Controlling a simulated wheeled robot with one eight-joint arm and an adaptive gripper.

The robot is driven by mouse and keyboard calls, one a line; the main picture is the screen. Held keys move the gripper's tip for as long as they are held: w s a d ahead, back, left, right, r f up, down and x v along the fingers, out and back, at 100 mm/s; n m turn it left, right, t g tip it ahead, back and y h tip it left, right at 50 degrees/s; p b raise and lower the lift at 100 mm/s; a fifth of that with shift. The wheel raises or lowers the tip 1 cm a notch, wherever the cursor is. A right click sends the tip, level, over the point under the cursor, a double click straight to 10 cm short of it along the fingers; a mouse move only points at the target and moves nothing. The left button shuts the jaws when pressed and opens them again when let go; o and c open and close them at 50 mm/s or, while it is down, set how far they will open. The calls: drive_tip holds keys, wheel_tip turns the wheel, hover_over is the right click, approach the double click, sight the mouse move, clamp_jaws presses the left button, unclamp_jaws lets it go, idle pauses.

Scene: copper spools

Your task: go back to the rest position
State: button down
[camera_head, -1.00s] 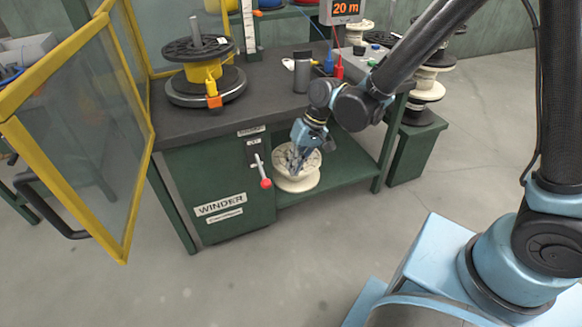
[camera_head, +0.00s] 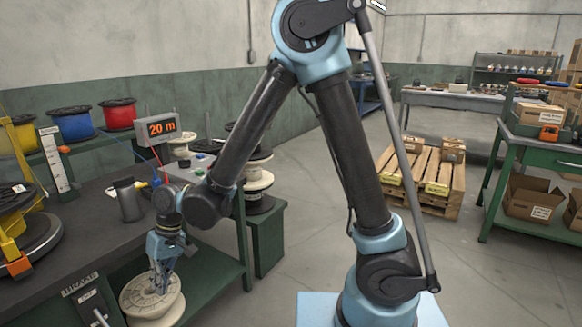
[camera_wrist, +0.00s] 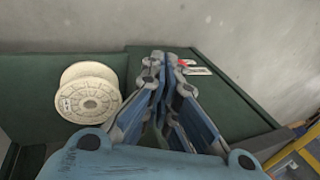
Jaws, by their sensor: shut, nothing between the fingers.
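My gripper (camera_head: 161,284) hangs low in front of the winder bench in the head view, its blue fingers pointing down. In the wrist view my gripper (camera_wrist: 164,62) has its fingertips together, with nothing between them. A cream spool (camera_head: 137,303) sits on the bench's green lower shelf. In the head view the fingers overlap part of it. In the wrist view the cream spool (camera_wrist: 88,92) lies to the left of the fingers, with a visible gap. My arm rises from its light blue base and folds down towards the bench.
The bench top (camera_head: 95,222) carries a dark cylinder (camera_head: 128,200) and a "20 m" display (camera_head: 161,128) close to my forearm. A stack of spools (camera_head: 257,180) stands behind the arm. A pallet with boxes (camera_head: 425,175) is further back. The floor at right (camera_head: 500,280) is clear.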

drive_tip(key=w+d+r+m+t, duration=0.1)
drive_tip(key=w+d+r, duration=0.2)
drive_tip(key=w+d, duration=0.35)
drive_tip(key=w+d+r+m+t, duration=0.1)
drive_tip(key=w+d+r, duration=0.35)
drive_tip(key=w, duration=0.25)
drive_tip(key=w+d+r+m, duration=0.1)
drive_tip(key=w+d, duration=0.2)
drive_tip(key=d, duration=0.3)
drive_tip(key=w+d+r+m+t, duration=0.1)
drive_tip(key=w+d+r, duration=0.1)
drive_tip(key=d, duration=0.3)
drive_tip(key=w+d+r+m, duration=0.1)
drive_tip(key=w+d, duration=0.2)
drive_tip(key=d, duration=0.3)
drive_tip(key=s+d+m+t, duration=0.1)
drive_tip(key=d+m+t, duration=0.15)
drive_tip(key=d, duration=1.35)
drive_tip(key=s+d+f+m+h, duration=0.1)
drive_tip(key=s+d+m, duration=0.1)
drive_tip(key=d, duration=0.4)
drive_tip(key=s+d+f+m+h, duration=0.1)
drive_tip(key=s+d+f, duration=0.1)
drive_tip(key=s+d, duration=0.3)
drive_tip(key=shift+s+d+m+h, duration=0.15)
drive_tip(key=shift+d+m+h, duration=0.2)
drive_tip(key=shift+d, duration=0.6)
